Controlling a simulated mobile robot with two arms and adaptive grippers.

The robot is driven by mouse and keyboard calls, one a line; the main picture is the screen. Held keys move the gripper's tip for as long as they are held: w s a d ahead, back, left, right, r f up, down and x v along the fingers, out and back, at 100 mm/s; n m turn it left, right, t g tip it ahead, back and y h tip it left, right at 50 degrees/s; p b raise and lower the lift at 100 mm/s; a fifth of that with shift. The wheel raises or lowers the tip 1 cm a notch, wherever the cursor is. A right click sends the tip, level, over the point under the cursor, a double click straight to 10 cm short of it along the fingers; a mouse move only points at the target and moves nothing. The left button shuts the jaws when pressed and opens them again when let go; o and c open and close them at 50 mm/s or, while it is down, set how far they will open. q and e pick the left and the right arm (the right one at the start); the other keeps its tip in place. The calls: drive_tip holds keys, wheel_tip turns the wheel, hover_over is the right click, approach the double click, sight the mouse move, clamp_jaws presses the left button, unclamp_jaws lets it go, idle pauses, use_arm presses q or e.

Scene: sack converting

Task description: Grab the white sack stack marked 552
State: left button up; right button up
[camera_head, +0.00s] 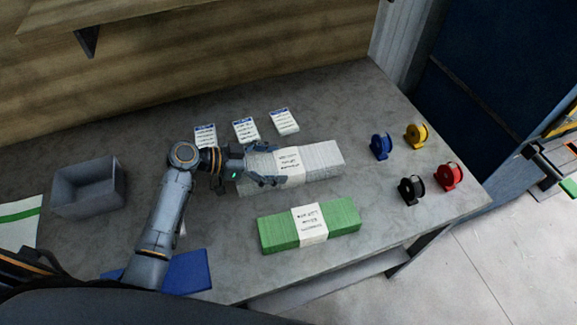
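A white sack stack (321,159) with a paper band (289,167) lies on the grey table, its long side running left to right. The print on the band is too small to read, so I cannot confirm 552. My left gripper (273,165) is at the left end of the white stack with its fingers spread apart. It covers part of that end. I cannot tell whether the fingers touch the stack. A green sack stack (340,216) with a white band lies in front of the white one. My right gripper is not in view.
Several tape-like spools stand at the right, including a blue one (381,146) and a red one (449,177). Three small label pads, one of them here (284,121), lie behind the stack. A grey bin (88,188) stands at the left. A blue item (187,272) lies near the front edge.

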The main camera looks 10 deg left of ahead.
use_arm(q)
drive_tip(key=shift+r, duration=0.1)
drive_tip(key=c, duration=1)
drive_tip(key=shift+o, duration=0.2)
drive_tip(key=shift+r, duration=0.15)
